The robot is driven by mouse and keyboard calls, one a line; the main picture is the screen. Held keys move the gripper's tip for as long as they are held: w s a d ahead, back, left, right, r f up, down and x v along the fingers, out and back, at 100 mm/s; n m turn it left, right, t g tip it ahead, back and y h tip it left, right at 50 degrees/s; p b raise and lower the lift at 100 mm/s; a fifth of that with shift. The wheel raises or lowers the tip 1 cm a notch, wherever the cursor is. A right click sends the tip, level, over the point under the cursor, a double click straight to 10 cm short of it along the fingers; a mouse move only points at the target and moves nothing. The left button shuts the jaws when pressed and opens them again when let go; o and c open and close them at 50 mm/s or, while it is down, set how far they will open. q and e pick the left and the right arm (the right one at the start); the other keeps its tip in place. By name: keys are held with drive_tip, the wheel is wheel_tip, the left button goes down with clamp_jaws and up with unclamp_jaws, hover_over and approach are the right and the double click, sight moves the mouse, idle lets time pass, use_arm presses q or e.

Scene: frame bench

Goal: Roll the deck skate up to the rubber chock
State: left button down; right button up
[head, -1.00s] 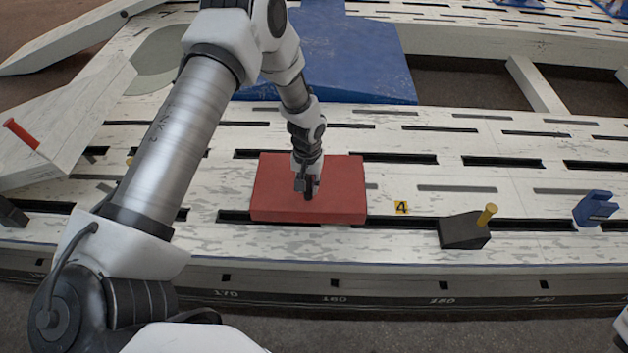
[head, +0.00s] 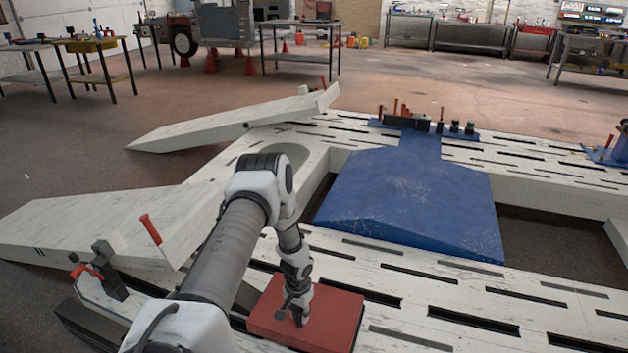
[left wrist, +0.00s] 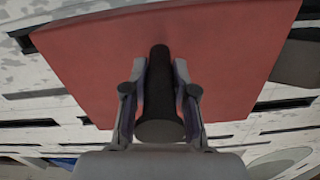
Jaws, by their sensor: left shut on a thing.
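The deck skate (head: 335,313) is a flat red slab on the slotted white bench, at the bottom of the head view. It also fills the upper part of the left wrist view (left wrist: 80,60). My left gripper (head: 299,312) is over the slab and shut on its upright black handle (left wrist: 160,115), one finger on each side in the left wrist view. The rubber chock is outside both views now. My right gripper is not in view.
A blue ramp-shaped panel (head: 415,190) lies behind the skate. A dark clamp with a red handle (head: 103,270) stands on the bench at left. A red-handled pin (head: 150,229) rises from the white beam nearby. The slotted surface right of the skate looks clear.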

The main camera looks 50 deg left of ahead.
use_arm(q)
drive_tip(key=shift+s+a, duration=0.1)
drive_tip(key=shift+a, duration=0.4)
drive_tip(key=shift+s, duration=0.1)
drive_tip(key=c, duration=0.9)
unclamp_jaws()
drive_tip(key=shift+a, duration=0.1)
drive_tip(key=shift+s+a, duration=0.15)
drive_tip(key=shift+s, duration=0.15)
